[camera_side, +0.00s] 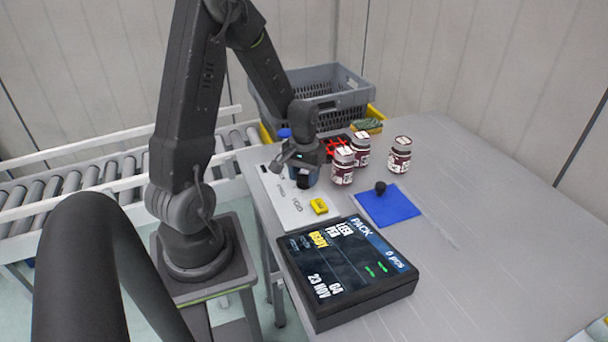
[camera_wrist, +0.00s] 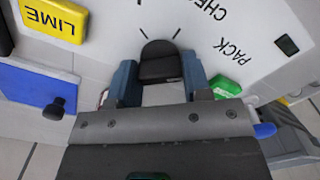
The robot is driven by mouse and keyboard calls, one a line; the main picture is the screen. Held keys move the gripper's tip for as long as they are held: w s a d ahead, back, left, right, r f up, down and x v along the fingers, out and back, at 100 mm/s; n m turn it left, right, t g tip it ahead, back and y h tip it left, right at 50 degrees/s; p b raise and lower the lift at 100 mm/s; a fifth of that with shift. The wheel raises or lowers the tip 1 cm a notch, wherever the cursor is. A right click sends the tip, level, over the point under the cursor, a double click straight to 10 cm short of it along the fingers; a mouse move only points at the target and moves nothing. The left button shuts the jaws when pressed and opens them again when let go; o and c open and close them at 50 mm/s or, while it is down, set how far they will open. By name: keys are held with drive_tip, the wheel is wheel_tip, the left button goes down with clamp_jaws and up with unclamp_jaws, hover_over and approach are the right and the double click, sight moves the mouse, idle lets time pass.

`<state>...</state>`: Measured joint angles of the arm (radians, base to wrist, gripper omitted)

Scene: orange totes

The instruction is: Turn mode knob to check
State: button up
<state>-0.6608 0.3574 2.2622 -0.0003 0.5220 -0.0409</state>
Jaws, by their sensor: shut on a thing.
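The mode knob (camera_wrist: 160,62) is a black knob on a white panel (camera_wrist: 110,20), seen between my fingers in the wrist view. My gripper (camera_wrist: 160,80) is shut on it, one blue-grey finger on each side. Dark tick marks lie around the knob. The labels CHECK (camera_wrist: 207,8), partly cut off, and PACK (camera_wrist: 232,52) are printed to its right. Which mark the knob points to is not clear. In the side view my gripper (camera_side: 303,180) is low over the far part of the panel (camera_side: 290,208) and largely hides the knob.
A yellow LIME block (camera_wrist: 52,20) is on the panel's edge. A blue pad (camera_side: 400,210) with a small black knob lies nearby. Several things stand close behind: jars (camera_side: 400,156), a red rack (camera_side: 330,147), a grey crate (camera_side: 340,90). A screen box (camera_side: 350,262) is in front.

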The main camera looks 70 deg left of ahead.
sight(304, 175)
drive_tip(key=n, duration=0.5)
drive_tip(key=shift+n, duration=2.4)
drive_tip(key=o, duration=0.9)
wheel_tip(304, 175, up, 14)
drive_tip(key=shift+f, duration=0.1)
